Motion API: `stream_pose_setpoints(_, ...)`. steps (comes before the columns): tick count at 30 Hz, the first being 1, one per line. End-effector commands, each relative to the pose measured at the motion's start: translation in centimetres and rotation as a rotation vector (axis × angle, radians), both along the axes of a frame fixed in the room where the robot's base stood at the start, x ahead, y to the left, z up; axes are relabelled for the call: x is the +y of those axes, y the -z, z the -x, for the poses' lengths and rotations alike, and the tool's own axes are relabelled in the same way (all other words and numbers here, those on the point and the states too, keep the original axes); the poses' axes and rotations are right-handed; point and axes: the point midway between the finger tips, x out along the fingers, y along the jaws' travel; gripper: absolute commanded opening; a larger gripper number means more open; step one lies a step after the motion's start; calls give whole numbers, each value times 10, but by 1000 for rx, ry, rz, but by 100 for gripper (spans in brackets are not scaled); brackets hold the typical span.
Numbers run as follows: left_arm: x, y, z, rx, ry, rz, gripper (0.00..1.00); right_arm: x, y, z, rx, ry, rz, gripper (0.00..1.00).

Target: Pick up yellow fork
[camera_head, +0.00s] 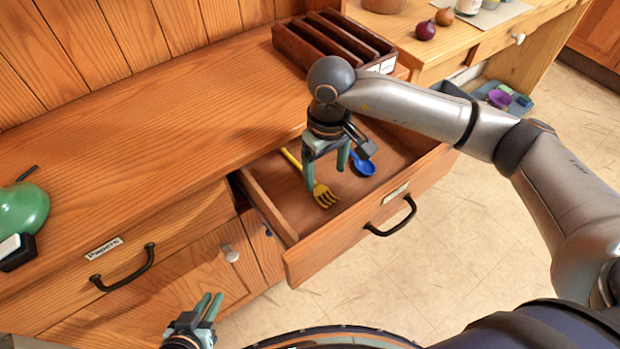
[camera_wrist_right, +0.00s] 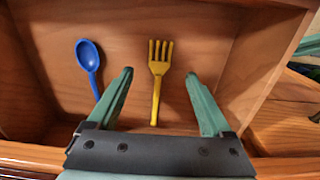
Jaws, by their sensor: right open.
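A yellow fork (camera_head: 325,195) lies in the open drawer (camera_head: 345,222), partly hidden behind my right gripper in the head view. In the right wrist view the yellow fork (camera_wrist_right: 158,67) lies between my fingers in the picture, tines away from the gripper. My right gripper (camera_head: 325,180) is open and empty, over the drawer; it also shows in the right wrist view (camera_wrist_right: 160,88). My left gripper (camera_head: 209,305) is low at the bottom of the head view, away from the drawer; its fingers look close together, and I cannot tell whether they are shut.
A blue spoon (camera_head: 363,166) lies in the drawer beside the fork. A dark wooden divided tray (camera_head: 330,45) stands on the counter (camera_head: 150,130) behind. A green object (camera_head: 22,208) sits at the counter's left. Drawer walls and a black handle (camera_head: 392,218) bound the space.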

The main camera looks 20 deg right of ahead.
Motion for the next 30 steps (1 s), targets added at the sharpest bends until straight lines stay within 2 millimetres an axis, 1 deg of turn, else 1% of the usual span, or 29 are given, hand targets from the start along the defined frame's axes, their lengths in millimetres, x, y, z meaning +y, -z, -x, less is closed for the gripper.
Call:
stream_pose_setpoints(1, 0, 1, 0, 0, 0, 0, 17, 1, 7, 0, 2, 0, -2, 84)
stream_pose_setpoints(5, 0, 1, 0, 0, 0, 0, 17, 1, 15, 0, 1, -1, -2, 84)
stream_pose_setpoints(8, 0, 1, 0, 1, -1, 0, 17, 1, 25, -1, 3, 0, -2, 84)
stream_pose_setpoints(12, 0, 2, 1, 1, -2, 0, 17, 1, 47, -5, 4, 1, -3, 84)
stream_pose_setpoints(15, 0, 3, 1, 3, -3, 1, 17, 1, 60, -5, 2, 1, -3, 84)
stream_pose_setpoints(19, 0, 4, 1, 5, -4, 0, 17, 1, 66, -6, 0, 0, -3, 84)
stream_pose_setpoints(25, 1, 4, 2, 6, -4, -1, 17, 1, 66, -6, -1, 0, -4, 84)
stream_pose_setpoints(30, 1, 4, 2, 6, -4, -1, 17, 1, 66, -6, -1, 0, -4, 65)
